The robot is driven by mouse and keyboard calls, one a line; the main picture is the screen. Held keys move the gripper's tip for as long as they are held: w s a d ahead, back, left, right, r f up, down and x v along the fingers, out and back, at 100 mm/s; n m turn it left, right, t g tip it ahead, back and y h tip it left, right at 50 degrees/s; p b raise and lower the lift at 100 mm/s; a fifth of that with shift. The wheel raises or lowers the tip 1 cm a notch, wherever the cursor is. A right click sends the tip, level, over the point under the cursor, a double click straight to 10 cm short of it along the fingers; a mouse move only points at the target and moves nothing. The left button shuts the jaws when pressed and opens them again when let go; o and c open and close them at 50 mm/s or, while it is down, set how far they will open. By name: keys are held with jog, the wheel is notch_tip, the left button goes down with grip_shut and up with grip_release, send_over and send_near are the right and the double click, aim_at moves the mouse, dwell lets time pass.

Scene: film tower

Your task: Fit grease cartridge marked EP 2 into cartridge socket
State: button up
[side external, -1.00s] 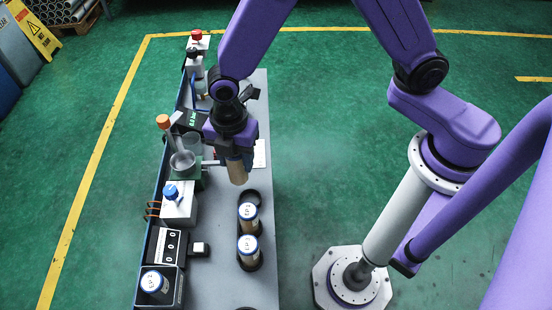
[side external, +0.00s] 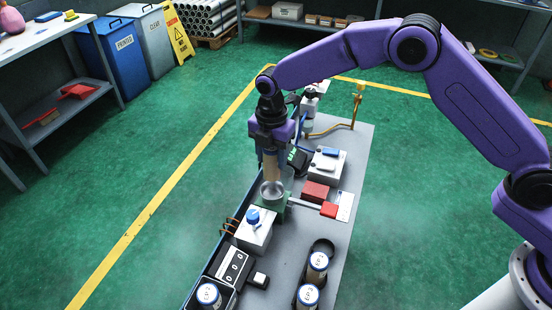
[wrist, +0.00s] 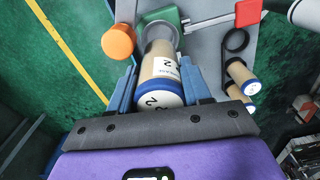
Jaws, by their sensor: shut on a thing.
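My gripper (side external: 270,156) is shut on a tan grease cartridge (side external: 271,174), held roughly upright. In the wrist view, the cartridge (wrist: 165,65) has a white cap with a blue rim; a "2" shows on cap and label. The cartridge socket is a silver cup (side external: 272,196) on a green block (side external: 284,210). The cartridge's lower end is at the cup's mouth; I cannot tell whether it is inside. The wrist view shows the socket's green block (wrist: 165,15) beyond the cartridge's far end. A lever with a red handle (side external: 329,209) runs out from the socket.
Two capped cartridges (side external: 318,262) (side external: 308,295) stand near an empty black ring (side external: 322,247). Another (side external: 208,294) sits in a bin at the front left. An orange cap (wrist: 118,42) is beside the cartridge.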

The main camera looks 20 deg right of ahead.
aim_at(273, 176)
jog(key=shift+f, duration=2.2)
jog(key=shift+f, duration=1.45)
jog(key=o, duration=1.2)
jog(key=shift+f, duration=0.1)
jog(key=shift+r, duration=3.55)
